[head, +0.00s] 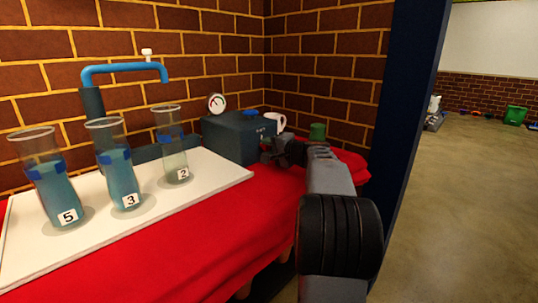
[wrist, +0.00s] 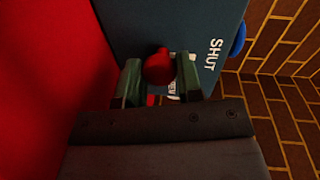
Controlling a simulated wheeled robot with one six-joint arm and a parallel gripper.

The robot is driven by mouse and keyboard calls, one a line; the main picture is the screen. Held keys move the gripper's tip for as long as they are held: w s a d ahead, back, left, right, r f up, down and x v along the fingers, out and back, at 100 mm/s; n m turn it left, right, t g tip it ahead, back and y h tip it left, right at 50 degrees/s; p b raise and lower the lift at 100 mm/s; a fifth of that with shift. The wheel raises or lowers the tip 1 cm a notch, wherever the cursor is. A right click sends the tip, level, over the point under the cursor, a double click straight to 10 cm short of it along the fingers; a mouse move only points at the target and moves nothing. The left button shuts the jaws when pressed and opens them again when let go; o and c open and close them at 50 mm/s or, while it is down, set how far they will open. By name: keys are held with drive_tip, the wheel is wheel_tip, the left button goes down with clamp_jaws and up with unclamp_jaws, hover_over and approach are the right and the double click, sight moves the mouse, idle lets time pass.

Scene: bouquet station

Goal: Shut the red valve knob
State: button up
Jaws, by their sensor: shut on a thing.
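The red valve knob (wrist: 159,67) shows in the wrist view, on the face of a dark blue-grey box (wrist: 185,28) marked "SHUT". My gripper (wrist: 160,80) has a finger on each side of the knob and is shut on it. A second, partly covered label shows just below the knob. In the head view the box (head: 238,138) stands at the back of the red-covered table, and my gripper (head: 278,152) is at its right front. The knob is hidden there behind my gripper.
Three glass cylinders labelled 5 (head: 62,190), 3 (head: 120,175) and 2 (head: 173,150) stand on a white board (head: 215,178). A blue tap pipe (head: 125,68) arches behind them. A gauge (head: 217,103), white mug (head: 275,121) and green object (head: 317,131) are near the box.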

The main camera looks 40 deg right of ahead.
drive_tip(key=shift+f+n, duration=0.15)
drive_tip(key=shift+n, duration=0.15)
idle(0.4)
drive_tip(key=o, duration=0.9)
drive_tip(key=shift+o, duration=0.2)
drive_tip(key=p+v, duration=0.2)
drive_tip(key=v, duration=1.2)
drive_tip(key=shift+p, duration=0.4)
drive_tip(key=shift+w, duration=0.1)
